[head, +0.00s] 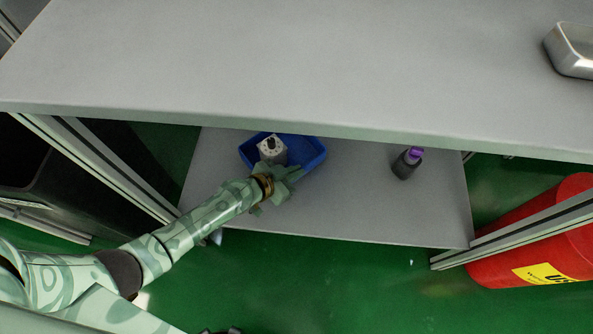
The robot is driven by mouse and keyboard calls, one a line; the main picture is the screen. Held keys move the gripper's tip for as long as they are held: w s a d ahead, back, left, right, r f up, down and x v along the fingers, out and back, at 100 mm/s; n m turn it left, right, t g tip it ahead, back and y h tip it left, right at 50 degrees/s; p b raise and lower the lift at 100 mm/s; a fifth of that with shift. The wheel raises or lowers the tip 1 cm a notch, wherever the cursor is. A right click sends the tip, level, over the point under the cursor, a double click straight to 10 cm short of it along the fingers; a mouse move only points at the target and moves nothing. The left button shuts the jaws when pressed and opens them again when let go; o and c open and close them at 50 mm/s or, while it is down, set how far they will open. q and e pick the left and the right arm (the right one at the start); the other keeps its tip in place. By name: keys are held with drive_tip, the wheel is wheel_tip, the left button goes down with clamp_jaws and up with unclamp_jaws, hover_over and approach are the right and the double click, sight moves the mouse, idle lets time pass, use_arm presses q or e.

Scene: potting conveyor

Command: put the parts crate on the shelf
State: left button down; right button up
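The parts crate is a blue open box (311,160) on the lower shelf (330,218), under the bench top's front edge. A grey block-shaped part with a dark knob (272,149) sits in it. My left gripper (289,174) reaches in from the left, at the crate's near side. It overlaps the crate's near wall in the picture. Its fingertips are small and partly hidden, so I cannot tell whether they grip the wall. My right gripper does not show.
A dark bottle with a purple cap (408,162) stands on the lower shelf, right of the crate. The grey bench top (300,60) overhangs the shelf. A metal tray (572,50) sits at its right end. A red drum (510,235) stands at right.

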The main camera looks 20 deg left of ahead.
use_arm(q)
drive_tip(key=shift+w+f, duration=0.1)
drive_tip(key=shift+f, duration=0.15)
drive_tip(key=shift+r, duration=0.15)
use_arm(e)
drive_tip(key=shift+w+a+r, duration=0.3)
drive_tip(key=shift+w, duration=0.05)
use_arm(q)
drive_tip(key=c, duration=1.6)
unclamp_jaws()
